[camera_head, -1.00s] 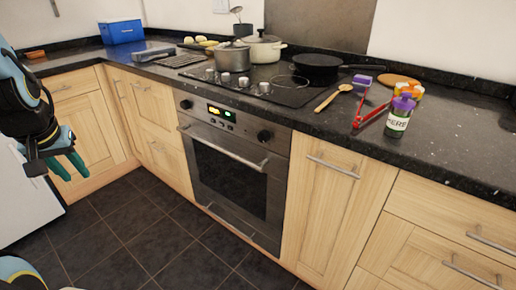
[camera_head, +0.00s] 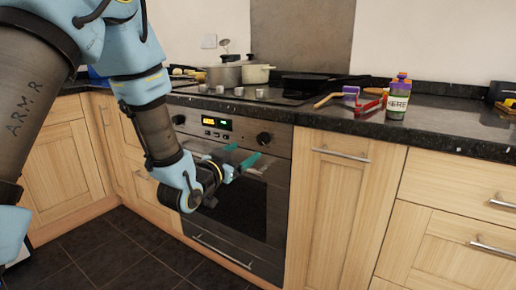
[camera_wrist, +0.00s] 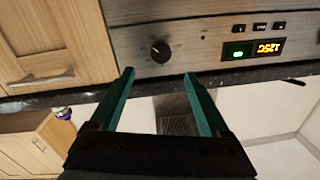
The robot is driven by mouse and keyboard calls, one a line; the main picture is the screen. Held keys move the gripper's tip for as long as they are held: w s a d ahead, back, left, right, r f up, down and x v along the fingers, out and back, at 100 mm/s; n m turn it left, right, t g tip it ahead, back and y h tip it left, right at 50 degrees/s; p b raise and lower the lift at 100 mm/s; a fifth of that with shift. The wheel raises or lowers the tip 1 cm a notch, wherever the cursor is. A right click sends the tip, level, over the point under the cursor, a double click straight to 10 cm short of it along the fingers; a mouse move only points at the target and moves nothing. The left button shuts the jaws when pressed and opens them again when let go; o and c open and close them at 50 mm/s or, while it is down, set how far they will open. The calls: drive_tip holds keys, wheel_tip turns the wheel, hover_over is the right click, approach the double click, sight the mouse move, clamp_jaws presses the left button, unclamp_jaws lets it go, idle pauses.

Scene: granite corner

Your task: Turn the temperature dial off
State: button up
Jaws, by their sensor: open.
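The oven panel carries two round black dials, with a lit display (camera_head: 217,124) between them. The right dial (camera_head: 264,138) also shows in the wrist view (camera_wrist: 160,51), upside down beside the display (camera_wrist: 253,49). The left dial (camera_head: 179,119) shows only in the head view. No label telling which one sets temperature is readable. My gripper (camera_head: 241,154), with teal fingers, is open and empty in front of the oven, just below and left of the right dial. In the wrist view its fingertips (camera_wrist: 158,73) straddle the line to that dial, apart from it.
The oven door handle (camera_head: 233,164) lies close to my gripper. The dark countertop (camera_head: 340,122) overhangs above the panel. The front of the right wooden cabinet (camera_head: 342,200) is clear.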

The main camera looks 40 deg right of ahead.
sight(261, 140)
drive_tip(key=x, duration=0.9)
drive_tip(key=shift+w+d+p, duration=0.15)
drive_tip(key=shift+d+p, duration=0.15)
drive_tip(key=shift+p, duration=0.05)
clamp_jaws()
